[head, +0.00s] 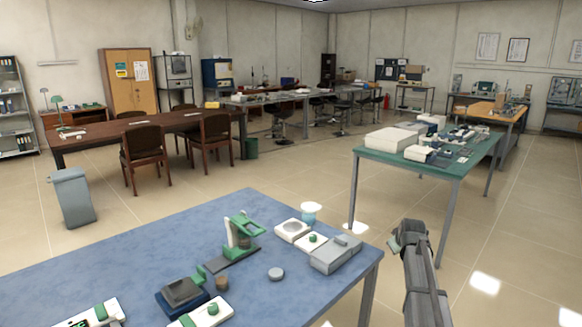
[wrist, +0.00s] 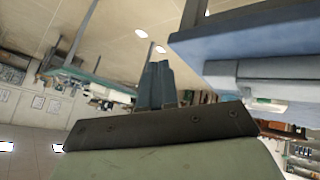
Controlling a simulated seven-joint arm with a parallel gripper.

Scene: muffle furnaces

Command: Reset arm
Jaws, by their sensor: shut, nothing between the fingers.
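My arm (head: 420,275) shows in the head view at the lower right, over the floor just right of the blue table's corner. Its hand end is too small there to make out the fingers. In the wrist view my gripper (wrist: 156,72) shows two blue-grey fingers side by side and together, with nothing held between them. The fingers are clear of the table and point out into the room. The wrist view is strongly tilted.
The blue table (head: 130,250) holds a grey device (head: 336,254) near its right corner, a green-and-white stand (head: 240,238) and a dark balance-like device (head: 182,292). A green table (head: 455,168) with equipment stands behind my arm. Floor lies open between the tables.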

